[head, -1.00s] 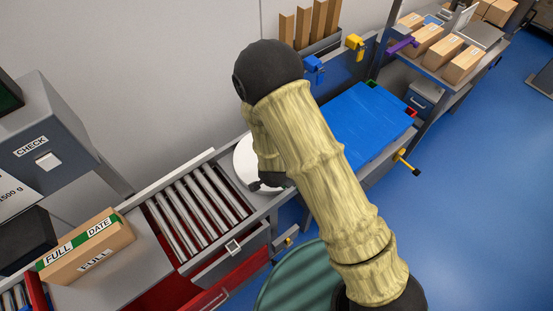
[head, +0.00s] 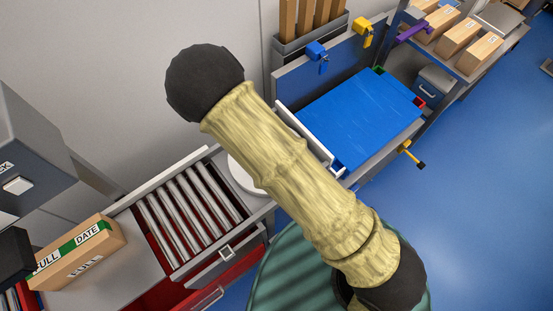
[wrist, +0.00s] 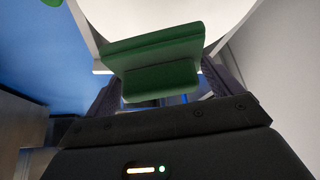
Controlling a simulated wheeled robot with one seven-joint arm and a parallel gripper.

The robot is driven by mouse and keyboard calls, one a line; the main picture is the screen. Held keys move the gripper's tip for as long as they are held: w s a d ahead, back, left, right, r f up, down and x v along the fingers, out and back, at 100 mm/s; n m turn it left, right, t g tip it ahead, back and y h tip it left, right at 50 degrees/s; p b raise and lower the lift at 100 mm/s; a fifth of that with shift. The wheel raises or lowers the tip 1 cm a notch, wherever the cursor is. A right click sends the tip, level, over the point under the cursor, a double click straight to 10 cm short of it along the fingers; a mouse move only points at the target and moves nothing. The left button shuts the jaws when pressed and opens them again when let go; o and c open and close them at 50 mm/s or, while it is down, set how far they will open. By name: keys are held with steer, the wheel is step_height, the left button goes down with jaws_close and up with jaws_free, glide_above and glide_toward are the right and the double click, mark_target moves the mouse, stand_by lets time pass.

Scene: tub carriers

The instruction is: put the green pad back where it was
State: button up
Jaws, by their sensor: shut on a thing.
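The green pad (wrist: 155,50) shows in the wrist view as a flat green plate with a thicker green block below it. My gripper (wrist: 162,88) is shut on the block, with a dark finger at each side. Behind the pad is a large white round surface (wrist: 200,12). In the head view my arm hides the gripper and the pad. A white round disc (head: 245,175) shows partly behind my arm, beside the roller section.
A roller conveyor (head: 185,210) lies left of my arm, with a cardboard box (head: 78,255) farther left. A blue-topped bench (head: 355,115) is to the right, with blue (head: 317,52) and yellow (head: 363,32) clamps behind it. Blue floor lies open at the right.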

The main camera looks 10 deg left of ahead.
steer(key=shift+s+a, duration=0.15)
steer(key=shift+s, duration=0.2)
steer(key=shift+w+f+p, duration=0.1)
steer(key=shift+f+p, duration=0.2)
steer(key=shift+f, duration=2.55)
steer(key=shift+f+p, duration=0.5)
steer(key=shift+f, duration=1.6)
steer(key=o, duration=0.4)
steer(key=shift+f, duration=0.1)
steer(key=shift+o, duration=1.1)
